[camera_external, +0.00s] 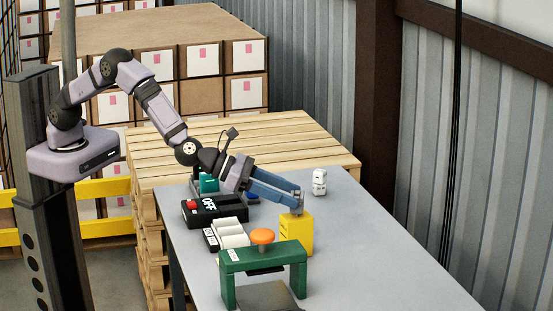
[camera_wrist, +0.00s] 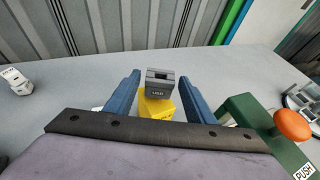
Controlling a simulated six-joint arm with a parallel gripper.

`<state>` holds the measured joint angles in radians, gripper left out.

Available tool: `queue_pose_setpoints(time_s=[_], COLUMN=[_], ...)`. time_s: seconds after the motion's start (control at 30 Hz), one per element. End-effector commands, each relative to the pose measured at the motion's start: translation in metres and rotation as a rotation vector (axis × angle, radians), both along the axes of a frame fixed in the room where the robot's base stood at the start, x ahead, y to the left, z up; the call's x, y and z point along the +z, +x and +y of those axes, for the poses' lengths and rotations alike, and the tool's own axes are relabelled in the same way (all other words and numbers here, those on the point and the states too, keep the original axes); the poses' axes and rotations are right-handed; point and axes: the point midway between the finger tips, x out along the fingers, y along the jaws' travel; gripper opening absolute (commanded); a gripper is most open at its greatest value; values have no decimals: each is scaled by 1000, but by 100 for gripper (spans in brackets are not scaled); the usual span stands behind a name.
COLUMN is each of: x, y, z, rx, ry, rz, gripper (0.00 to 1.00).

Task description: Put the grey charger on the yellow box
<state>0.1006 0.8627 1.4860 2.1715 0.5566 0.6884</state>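The yellow box (camera_external: 296,234) stands on the grey table, behind the green frame. It also shows in the wrist view (camera_wrist: 156,108). The grey charger (camera_wrist: 160,82) appears at the top of the yellow box in the wrist view, between my fingers; I cannot tell for sure whether it rests on the box. In the external view the charger is mostly hidden by my fingers. My gripper (camera_external: 299,203) reaches down over the box. In the wrist view my gripper (camera_wrist: 159,76) has its blue fingers apart, with gaps on both sides of the charger; it is open.
A green frame with an orange button (camera_external: 262,237) stands close in front of the box. A black OFF box (camera_external: 210,208) and a tray of white rolls (camera_external: 231,232) lie to the left. A white block (camera_external: 319,182) stands behind. The table's right side is clear.

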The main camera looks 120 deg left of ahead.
Motion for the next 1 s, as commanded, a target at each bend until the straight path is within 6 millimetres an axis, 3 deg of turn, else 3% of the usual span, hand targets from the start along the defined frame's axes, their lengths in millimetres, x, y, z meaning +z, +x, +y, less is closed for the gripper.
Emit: queue_pose_setpoints(time_s=[0.5,0.67,1.0], x=[7,10,30], y=[0,-13,-59], z=[0,-6,-26], rx=[0,-1,-3], ry=[0,0,0], rz=[0,-1,-2], gripper=[54,54,54])
